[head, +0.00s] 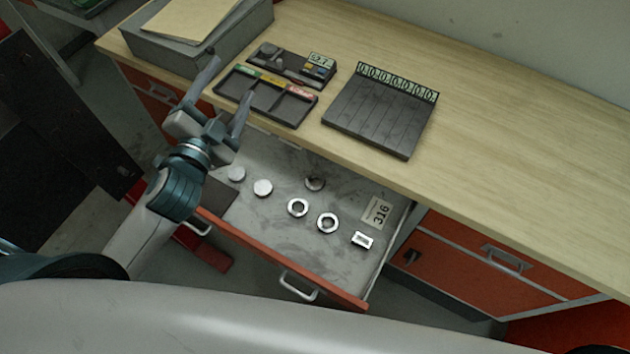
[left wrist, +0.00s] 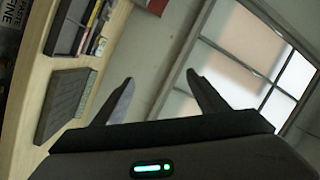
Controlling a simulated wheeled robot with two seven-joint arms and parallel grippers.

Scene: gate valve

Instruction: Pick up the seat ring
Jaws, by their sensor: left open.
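Several small round metal parts lie in the open drawer (head: 275,240) in the head view. Two are bright rings with open centres: one ring (head: 290,206) in the middle and another ring (head: 319,224) to its right. A darker round part (head: 315,184) lies behind them. I cannot tell which one is the seat ring. Two solid-looking discs, one (head: 236,173) and another (head: 263,188), lie at the left. My left gripper (head: 229,80) is open and empty, raised to the left of the rings. Its spread fingers also show in the left wrist view (left wrist: 159,77). My right gripper is out of view.
A small rectangular metal part (head: 362,240) and a card marked 316 (head: 378,214) lie at the drawer's right. On the wooden bench (head: 500,150) are a sectioned tray (head: 267,112), a grooved dark rack (head: 370,120) and a grey box (head: 150,48).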

